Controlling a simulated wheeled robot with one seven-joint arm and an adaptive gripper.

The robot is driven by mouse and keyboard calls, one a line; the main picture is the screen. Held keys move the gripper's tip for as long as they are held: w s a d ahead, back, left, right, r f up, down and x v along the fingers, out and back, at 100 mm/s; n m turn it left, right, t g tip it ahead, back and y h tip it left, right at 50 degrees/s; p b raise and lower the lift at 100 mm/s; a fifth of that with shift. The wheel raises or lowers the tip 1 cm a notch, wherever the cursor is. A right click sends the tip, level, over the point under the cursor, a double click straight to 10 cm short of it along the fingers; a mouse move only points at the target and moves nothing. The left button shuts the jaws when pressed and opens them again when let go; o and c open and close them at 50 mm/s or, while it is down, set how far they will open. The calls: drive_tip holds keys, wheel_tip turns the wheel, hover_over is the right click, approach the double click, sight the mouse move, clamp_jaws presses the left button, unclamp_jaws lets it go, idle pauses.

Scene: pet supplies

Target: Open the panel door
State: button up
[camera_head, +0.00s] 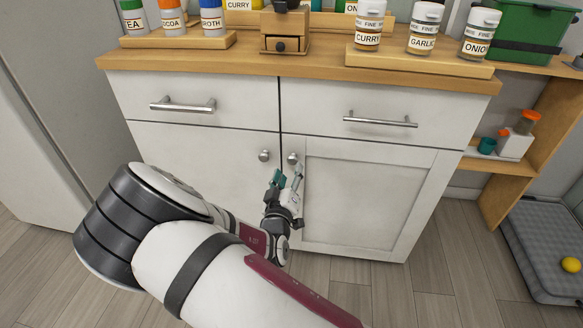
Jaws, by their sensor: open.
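The panel door (372,200) is the right-hand door of the white cabinet, with a raised frame around a recessed panel. It appears shut. Its round metal knob (292,158) is at its upper left corner. My gripper (287,175) is open in front of the door's upper left edge, with its fingertips just below the knob in the picture. I cannot tell whether a finger touches the knob. My arm hides the lower left of the door and part of the left door.
A plain left door (190,150) with its own knob (264,155) is beside it. Two drawers with bar handles (380,120) are above. Jars and a small wooden grinder (285,42) stand on the wooden top. A grey pet bed (545,250) lies at right. Floor before the right door is clear.

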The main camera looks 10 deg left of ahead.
sight(292, 162)
drive_tip(key=shift+w+b, duration=0.45)
drive_tip(key=shift+w, duration=1.95)
clamp_jaws()
